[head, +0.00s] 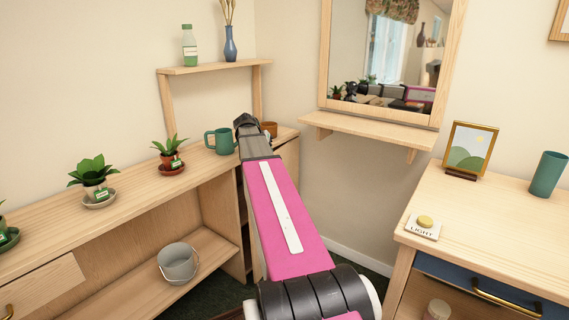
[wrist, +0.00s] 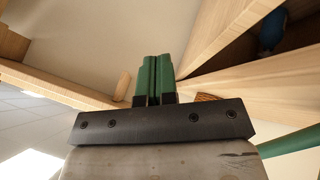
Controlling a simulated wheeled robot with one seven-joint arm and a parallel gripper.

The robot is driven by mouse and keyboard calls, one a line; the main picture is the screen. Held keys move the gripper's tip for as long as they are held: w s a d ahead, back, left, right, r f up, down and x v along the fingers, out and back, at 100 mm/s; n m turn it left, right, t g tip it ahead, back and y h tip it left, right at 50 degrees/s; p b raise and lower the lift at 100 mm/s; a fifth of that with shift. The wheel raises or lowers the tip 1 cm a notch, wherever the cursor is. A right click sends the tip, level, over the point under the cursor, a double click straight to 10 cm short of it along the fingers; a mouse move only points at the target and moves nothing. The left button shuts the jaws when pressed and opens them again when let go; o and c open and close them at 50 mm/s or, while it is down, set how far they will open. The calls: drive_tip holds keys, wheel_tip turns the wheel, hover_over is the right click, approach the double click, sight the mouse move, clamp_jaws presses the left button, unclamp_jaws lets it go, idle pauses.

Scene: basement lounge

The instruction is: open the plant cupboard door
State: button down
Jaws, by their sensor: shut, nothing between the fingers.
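The plant cupboard is the long light-wood unit (head: 135,205) along the left wall, with potted plants on top. At its far right end, a pale wood panel (head: 287,158), seemingly its door, shows partly beside my arm, which hides much of it. My gripper (head: 245,122) is over that end of the unit. In the wrist view my gripper (wrist: 154,62) has its green fingers together, with nothing between them. To their right, wood panels (wrist: 225,38) border a dark wedge-shaped gap with a blue thing (wrist: 271,32) in it. I cannot tell how far the door stands open.
A teal mug (head: 221,141) and a brown pot (head: 270,128) stand on the unit near my gripper. A grey bucket (head: 179,263) sits on the lower shelf. A mirror with a ledge (head: 370,130) hangs behind. A desk (head: 480,215) with a light button (head: 424,224) stands right.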

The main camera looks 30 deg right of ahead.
drive_tip(key=s+d+f, duration=0.1)
drive_tip(key=d+f, duration=0.6)
drive_tip(key=d, duration=0.2)
drive_tip(key=shift+s+f, duration=0.25)
drive_tip(key=shift+f, duration=0.15)
drive_tip(key=shift+d, duration=0.15)
idle(1.3)
